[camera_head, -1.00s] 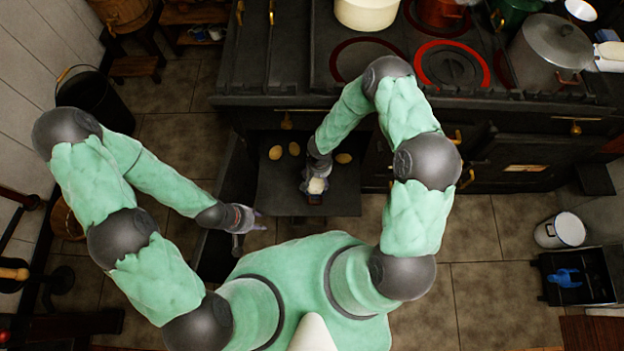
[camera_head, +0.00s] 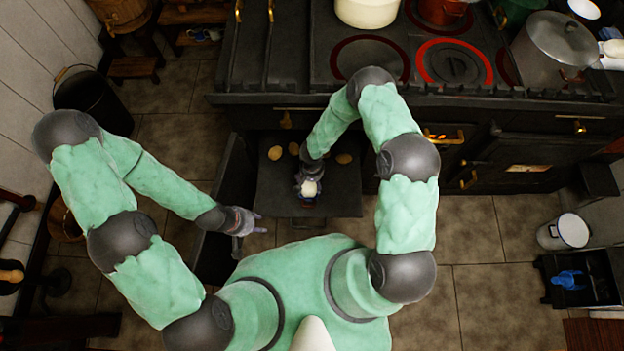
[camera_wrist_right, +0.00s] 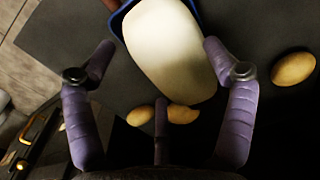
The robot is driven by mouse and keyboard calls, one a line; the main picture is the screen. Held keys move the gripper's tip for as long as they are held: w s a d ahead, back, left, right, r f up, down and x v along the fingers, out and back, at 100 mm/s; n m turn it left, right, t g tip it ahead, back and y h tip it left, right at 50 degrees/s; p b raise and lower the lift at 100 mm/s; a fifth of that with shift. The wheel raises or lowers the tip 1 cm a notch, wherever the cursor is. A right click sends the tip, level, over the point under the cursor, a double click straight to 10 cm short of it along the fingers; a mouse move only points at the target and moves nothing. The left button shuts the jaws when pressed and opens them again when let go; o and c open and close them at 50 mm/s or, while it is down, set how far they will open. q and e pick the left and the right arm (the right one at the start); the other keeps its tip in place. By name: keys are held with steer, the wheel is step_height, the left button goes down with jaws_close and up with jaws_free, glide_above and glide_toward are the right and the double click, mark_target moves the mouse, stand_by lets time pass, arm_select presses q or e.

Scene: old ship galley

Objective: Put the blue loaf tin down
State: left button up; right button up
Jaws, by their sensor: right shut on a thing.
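The blue loaf tin (camera_wrist_right: 117,27) shows as a blue rim around pale dough (camera_wrist_right: 163,48) in the right wrist view. My right gripper (camera_wrist_right: 160,58) is shut on it, with one purple finger on each side. In the head view, my right gripper (camera_head: 308,182) and the pale dough are over the front part of the dark lowered oven door (camera_head: 336,195). I cannot tell whether the tin touches the door. My left gripper (camera_head: 252,222) is left of the door, apart from the tin; its finger opening is unclear.
Tan oval lumps lie on the door behind the tin: one on the right (camera_head: 344,158), two on the left (camera_head: 275,153). The stove (camera_head: 450,110) stands behind. A white pot (camera_head: 563,231) and a black crate (camera_head: 590,278) with a blue object are at right. Door space beside the tin is clear.

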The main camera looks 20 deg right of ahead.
steer(key=shift+f, duration=0.1)
steer(key=o, duration=1.5)
